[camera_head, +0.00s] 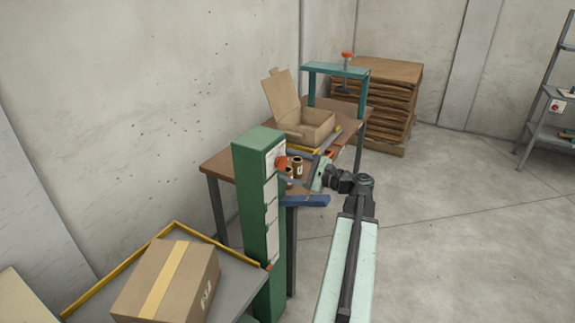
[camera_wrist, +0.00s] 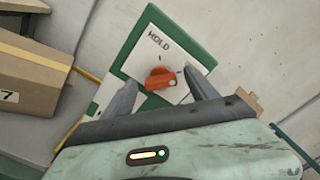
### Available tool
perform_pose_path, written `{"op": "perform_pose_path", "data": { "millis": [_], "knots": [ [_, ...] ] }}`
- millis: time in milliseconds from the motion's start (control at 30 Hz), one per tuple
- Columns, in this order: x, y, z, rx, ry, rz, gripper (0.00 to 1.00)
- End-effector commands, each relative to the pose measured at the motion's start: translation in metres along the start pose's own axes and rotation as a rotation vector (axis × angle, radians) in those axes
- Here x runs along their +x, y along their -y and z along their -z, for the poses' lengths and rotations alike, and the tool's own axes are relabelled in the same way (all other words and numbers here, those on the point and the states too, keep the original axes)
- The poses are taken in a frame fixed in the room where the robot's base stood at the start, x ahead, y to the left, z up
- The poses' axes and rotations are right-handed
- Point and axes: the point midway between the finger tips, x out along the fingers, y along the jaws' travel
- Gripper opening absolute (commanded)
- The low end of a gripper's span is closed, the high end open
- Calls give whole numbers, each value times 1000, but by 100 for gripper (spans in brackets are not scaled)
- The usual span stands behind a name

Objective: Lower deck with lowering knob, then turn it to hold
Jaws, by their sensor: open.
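The red-orange lowering knob (camera_head: 281,163) is on the upper part of the green column (camera_head: 258,145). In the wrist view the knob (camera_wrist: 160,78) sits on a white plate (camera_wrist: 150,52) marked HOLD. My gripper (camera_head: 303,167) is at the column's right side, facing the knob. In the wrist view its two fingers (camera_wrist: 166,92) are apart, one on each side of the knob. I cannot tell whether either finger touches it. The grey deck (camera_head: 222,288) with a yellow rim is at the lower left and bears a taped cardboard box (camera_head: 170,283).
A brown-topped workbench (camera_head: 222,166) behind the column holds an open cardboard box (camera_head: 311,128) and small brown cylinders (camera_head: 297,165). A teal press frame (camera_head: 335,71) and a stack of brown sheets (camera_head: 390,75) stand farther back.

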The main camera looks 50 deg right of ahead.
Motion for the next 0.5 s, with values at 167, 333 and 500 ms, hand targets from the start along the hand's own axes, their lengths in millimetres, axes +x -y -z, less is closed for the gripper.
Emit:
{"op": "perform_pose_path", "data": {
  "millis": [167,333,500],
  "knots": [
    [12,0,0,0,-1,1,67],
    [12,0,0,0,-1,1,67],
    [12,0,0,0,-2,1,31]
  ]
}}
